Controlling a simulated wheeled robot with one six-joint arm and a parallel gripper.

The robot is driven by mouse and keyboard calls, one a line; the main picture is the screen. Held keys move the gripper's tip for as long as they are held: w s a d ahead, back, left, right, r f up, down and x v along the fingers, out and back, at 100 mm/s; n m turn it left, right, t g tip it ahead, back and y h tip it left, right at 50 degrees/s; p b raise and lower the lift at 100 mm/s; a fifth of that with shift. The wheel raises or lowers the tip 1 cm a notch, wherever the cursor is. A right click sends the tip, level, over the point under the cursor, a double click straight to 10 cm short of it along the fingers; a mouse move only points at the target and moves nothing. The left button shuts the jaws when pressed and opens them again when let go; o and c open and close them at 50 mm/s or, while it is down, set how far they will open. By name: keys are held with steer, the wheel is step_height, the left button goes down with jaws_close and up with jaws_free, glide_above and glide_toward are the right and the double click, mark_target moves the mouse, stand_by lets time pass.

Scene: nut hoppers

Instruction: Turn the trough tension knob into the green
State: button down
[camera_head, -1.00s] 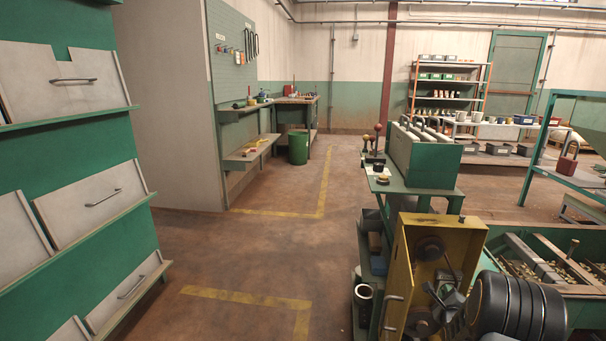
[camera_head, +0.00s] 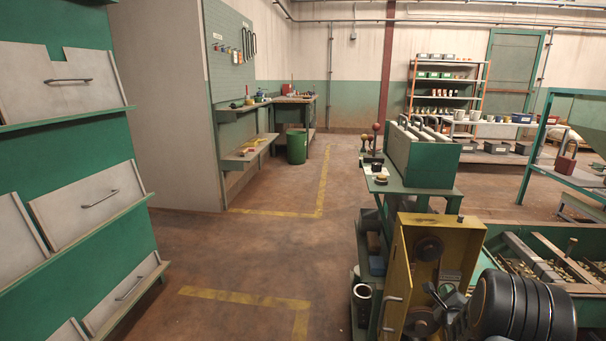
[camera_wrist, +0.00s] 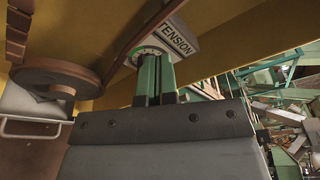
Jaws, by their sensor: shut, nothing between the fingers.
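The wrist view shows a white TENSION label (camera_wrist: 178,40) on the yellow machine housing (camera_wrist: 225,25). Beside it is a round dial (camera_wrist: 146,54) with a pale rim and some green, mostly hidden behind my fingers. My gripper (camera_wrist: 154,62) is shut and empty, its green fingertips together right in front of the dial; I cannot tell whether they touch it. The knob itself is not clearly visible. In the head view my gripper (camera_head: 440,296) is at the open front of the yellow housing (camera_head: 400,265). The trough (camera_head: 535,236), holding many nuts, lies to the right.
A brown pulley wheel (camera_wrist: 58,78) and belt sit left of my fingers in the wrist view. A green bench (camera_head: 415,187) stands behind the housing. Grey-fronted hoppers (camera_head: 60,85) line the left. The floor (camera_head: 240,255) between is clear.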

steer(key=shift+s+a+f, duration=0.1)
steer(key=shift+s+a, duration=0.1)
steer(key=shift+s, duration=0.85)
steer(key=shift+s+a+f, duration=0.1)
steer(key=shift+s+a, duration=0.05)
steer(key=shift+s, duration=0.85)
